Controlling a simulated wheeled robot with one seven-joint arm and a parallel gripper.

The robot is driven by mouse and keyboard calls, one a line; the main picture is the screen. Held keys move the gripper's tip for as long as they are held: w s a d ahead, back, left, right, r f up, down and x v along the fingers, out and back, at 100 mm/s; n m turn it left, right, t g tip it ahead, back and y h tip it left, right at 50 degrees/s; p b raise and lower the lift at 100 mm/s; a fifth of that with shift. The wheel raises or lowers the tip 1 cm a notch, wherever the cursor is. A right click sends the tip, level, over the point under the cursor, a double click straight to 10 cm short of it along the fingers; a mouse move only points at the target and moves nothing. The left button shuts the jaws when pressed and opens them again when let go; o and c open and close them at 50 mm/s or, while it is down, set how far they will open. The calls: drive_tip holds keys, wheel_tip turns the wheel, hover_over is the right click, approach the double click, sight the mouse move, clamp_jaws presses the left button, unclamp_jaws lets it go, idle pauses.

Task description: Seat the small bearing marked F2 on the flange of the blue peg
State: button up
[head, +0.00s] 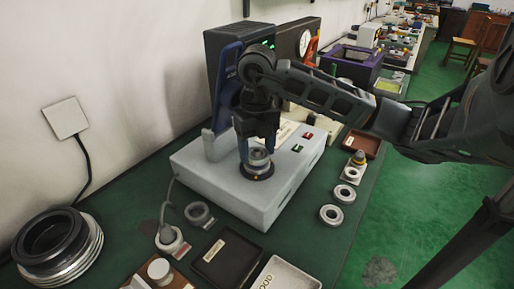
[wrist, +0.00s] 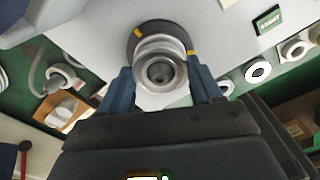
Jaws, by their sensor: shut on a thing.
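My gripper (head: 258,151) points down over the pale grey machine box and is shut on a small silver bearing (head: 259,159). In the wrist view the bearing (wrist: 160,72) sits between my two blue fingers, its bore facing the camera. The bearing is right over a dark round seat (head: 257,173) with yellow marks, which also shows in the wrist view (wrist: 134,42). I cannot tell whether the bearing touches the seat or hangs just above it. No mark is readable on the bearing. I cannot make out a blue peg or its flange.
The grey machine box (head: 205,165) carries green and red buttons and a blue upright part (head: 225,80). Loose rings (head: 331,215) line the bench to its right. A grey ring (head: 198,213), black tray (head: 226,262) and large ring stack (head: 58,250) lie in front and left.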

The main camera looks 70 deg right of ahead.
drive_tip(key=o, duration=1.3)
wheel_tip(320, 180, up, 8)
drive_tip(key=shift+f+b, duration=0.15)
drive_tip(key=shift+b, duration=0.25)
